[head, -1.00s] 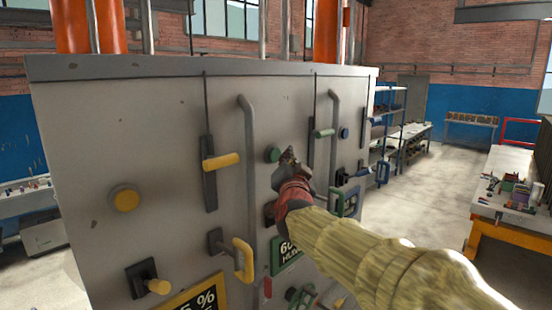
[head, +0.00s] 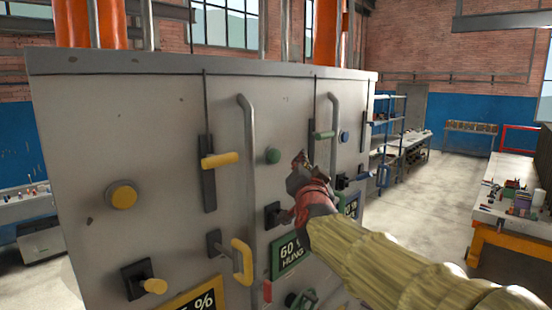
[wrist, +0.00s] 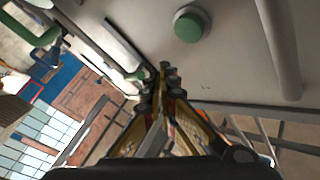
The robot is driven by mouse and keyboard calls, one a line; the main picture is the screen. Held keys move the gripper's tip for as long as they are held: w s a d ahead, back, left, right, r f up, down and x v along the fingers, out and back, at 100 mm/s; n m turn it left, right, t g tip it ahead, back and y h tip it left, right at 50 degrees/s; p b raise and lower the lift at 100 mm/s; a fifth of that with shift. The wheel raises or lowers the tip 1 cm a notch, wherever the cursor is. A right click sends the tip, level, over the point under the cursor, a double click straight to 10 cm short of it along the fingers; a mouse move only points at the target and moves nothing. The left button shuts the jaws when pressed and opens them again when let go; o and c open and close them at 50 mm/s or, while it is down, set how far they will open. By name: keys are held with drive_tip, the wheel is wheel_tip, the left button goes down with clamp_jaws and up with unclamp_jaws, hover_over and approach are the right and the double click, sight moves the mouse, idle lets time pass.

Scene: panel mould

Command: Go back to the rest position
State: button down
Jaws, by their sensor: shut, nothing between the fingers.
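My gripper (head: 301,160) is in front of the grey panel (head: 150,100), near its middle right, with my arm reaching in from the lower right. In the wrist view the fingers (wrist: 160,75) are together at the tips and hold nothing. A round green button (head: 273,156) is just left of the gripper in the head view; it also shows in the wrist view (wrist: 191,25), clear of the fingertips. A green-handled slider (head: 323,135) is above and right of the gripper. I cannot tell the exact gap between fingertips and panel.
The panel also bears a yellow button (head: 123,196), a yellow slider handle (head: 220,160), a yellow lever (head: 243,262) and vertical grey pipes (head: 248,150). A workbench (head: 510,215) with small items stands at right. Open floor (head: 435,190) lies between panel and bench.

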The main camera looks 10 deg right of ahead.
drive_tip(key=s+a+f+n+g+y+b, duration=0.1)
drive_tip(key=s+a+f+n+g+y, duration=0.25)
drive_tip(key=f, duration=0.75)
drive_tip(key=s+a+f+n+g+y+b, duration=0.1)
drive_tip(key=s+a+f+n+g+y, duration=0.2)
drive_tip(key=f, duration=0.9)
drive_tip(key=s+d+f+n+g+h+b, duration=0.1)
drive_tip(key=s+d+f+g+b, duration=0.1)
drive_tip(key=s+f+b, duration=0.7)
drive_tip(key=s+d+f+n+g+h+b, duration=0.1)
drive_tip(key=s+f+g+b, duration=0.4)
drive_tip(key=s+f, duration=1.8)
drive_tip(key=d+h+b, duration=0.1)
drive_tip(key=d+b, duration=0.1)
drive_tip(key=b, duration=0.3)
drive_tip(key=shift+s+d+f+n+b, duration=0.15)
drive_tip(key=shift+d+f+n+b, duration=0.1)
drive_tip(key=shift+n+b, duration=0.1)
drive_tip(key=shift+r+h, duration=0.1)
drive_tip(key=shift+h, duration=0.15)
